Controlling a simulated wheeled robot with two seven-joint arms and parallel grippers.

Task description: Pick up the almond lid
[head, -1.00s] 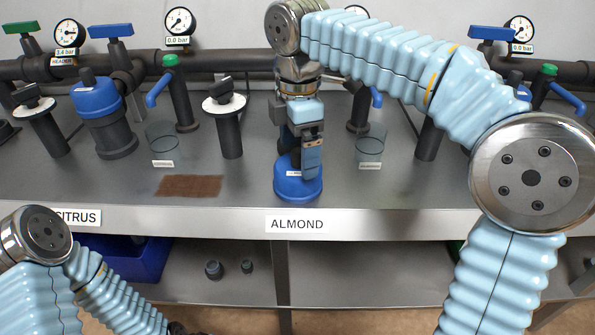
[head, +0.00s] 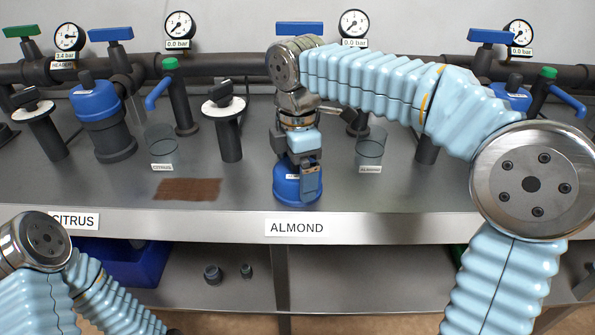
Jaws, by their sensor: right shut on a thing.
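The blue almond lid (head: 284,188) is on the steel bench near its front edge, above the ALMOND label (head: 297,228). My right gripper (head: 311,184) points down over it and is shut on it. The near finger covers the right part of the lid, and the gripper hides most of its top. I cannot tell whether the lid is clear of the bench. My left arm shows at the lower left, but its gripper is out of the picture.
The citrus filter with a blue lid (head: 97,102) stands at the left. Pipes with gauges run behind. A blue bin (head: 125,262) is on the lower shelf.

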